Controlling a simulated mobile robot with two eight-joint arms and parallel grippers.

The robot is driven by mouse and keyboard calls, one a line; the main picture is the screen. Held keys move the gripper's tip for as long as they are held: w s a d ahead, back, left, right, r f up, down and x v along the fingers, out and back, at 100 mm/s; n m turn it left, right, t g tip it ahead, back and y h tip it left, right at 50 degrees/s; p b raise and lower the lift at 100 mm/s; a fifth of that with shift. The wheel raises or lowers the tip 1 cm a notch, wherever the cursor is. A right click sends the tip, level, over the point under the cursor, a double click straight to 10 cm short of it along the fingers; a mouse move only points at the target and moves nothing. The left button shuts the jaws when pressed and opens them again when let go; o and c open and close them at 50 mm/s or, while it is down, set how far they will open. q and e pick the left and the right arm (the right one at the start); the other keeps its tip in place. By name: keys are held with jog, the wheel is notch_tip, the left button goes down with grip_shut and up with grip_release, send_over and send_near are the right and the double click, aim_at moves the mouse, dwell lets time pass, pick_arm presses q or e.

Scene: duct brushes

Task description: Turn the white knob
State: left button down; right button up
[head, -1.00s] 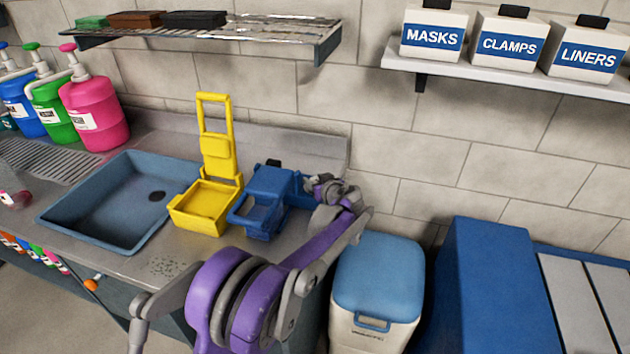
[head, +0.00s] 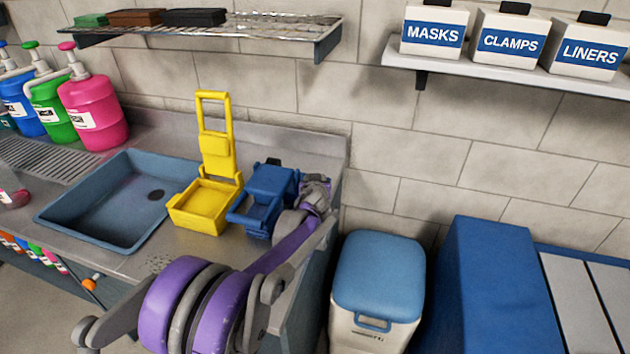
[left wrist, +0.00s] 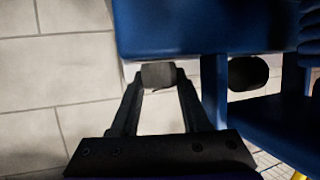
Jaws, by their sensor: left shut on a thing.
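A blue device (head: 270,188) with a tray-like front stands on the steel counter, right of a yellow one. My left arm reaches to its right side in the head view, where my wrist hides the fingertips. In the left wrist view my left gripper (left wrist: 158,78) is shut on a small blocky knob (left wrist: 158,73), held between its fingertips beside the blue body (left wrist: 165,28). The knob looks dark grey in the shade, so I cannot tell its true colour. No plainly white knob shows in the head view. My right gripper is not in view.
The yellow device (head: 205,203) and a blue-grey sink (head: 75,213) lie left of the blue device. A cooler with a blue lid (head: 380,270) stands right of the counter. A tiled wall is behind, with a wire shelf (head: 270,24) above.

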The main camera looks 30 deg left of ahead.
pick_arm(q)
jog(key=c, duration=0.7)
grip_release()
jog(key=v, duration=1)
jog(key=shift+s+d+p, duration=0.25)
jog(key=shift+s+p, duration=0.05)
jog(key=shift+s, duration=0.05)
